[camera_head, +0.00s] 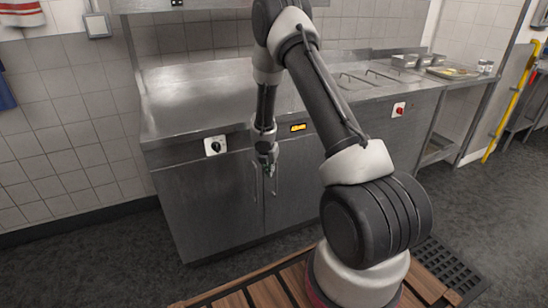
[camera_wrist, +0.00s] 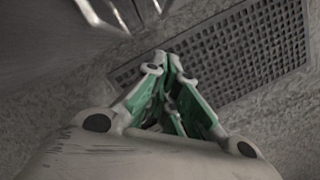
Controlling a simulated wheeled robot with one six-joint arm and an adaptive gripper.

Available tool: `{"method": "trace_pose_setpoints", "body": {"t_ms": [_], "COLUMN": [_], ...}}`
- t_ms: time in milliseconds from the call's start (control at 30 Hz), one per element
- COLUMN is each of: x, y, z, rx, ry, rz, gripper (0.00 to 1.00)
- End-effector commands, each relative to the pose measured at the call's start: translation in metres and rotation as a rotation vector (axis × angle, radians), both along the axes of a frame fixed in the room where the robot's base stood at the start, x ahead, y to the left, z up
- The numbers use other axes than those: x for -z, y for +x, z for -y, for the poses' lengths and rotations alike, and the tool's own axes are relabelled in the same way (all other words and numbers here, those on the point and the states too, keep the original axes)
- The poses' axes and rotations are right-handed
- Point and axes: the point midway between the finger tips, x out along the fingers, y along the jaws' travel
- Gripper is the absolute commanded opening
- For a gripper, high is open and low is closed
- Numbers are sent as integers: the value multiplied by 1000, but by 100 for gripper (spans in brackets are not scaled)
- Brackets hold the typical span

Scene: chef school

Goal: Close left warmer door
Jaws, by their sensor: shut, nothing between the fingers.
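The warmer is a steel cabinet under the counter in the head view. Its left door (camera_head: 207,215) looks about flush with the front; I cannot tell whether a small gap stays. The right door (camera_head: 292,195) is beside it, partly behind my arm. A vertical bar handle (camera_head: 253,190) shows near the left door's inner edge. My gripper (camera_head: 268,172) points down in front of the seam between the doors, near the handles. In the wrist view my gripper (camera_wrist: 172,62) has its green-padded fingers together and empty. Steel with bright handle bars (camera_wrist: 100,14) shows at the upper left there.
A control knob (camera_head: 215,146) and a lit orange display (camera_head: 298,128) sit above the doors. The counter top (camera_head: 195,85) is bare at left. A wooden slatted mat (camera_head: 270,292) and a dark floor grate (camera_head: 445,268) lie on the floor. The floor before the left door is clear.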

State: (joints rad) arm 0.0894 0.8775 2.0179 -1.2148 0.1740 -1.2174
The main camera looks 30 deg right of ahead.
Motion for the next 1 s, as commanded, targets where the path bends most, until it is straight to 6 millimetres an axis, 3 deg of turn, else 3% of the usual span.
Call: {"method": "trace_pose_setpoints", "body": {"t_ms": [600,867,1000], "x": [-77,-84,-84], "y": [-19,-22,-25], "z": [-1,-1,1], "rx": [2,5,113], "ry": [0,2,10], "rz": [1,-1,7], "gripper": [0,0,0]}}
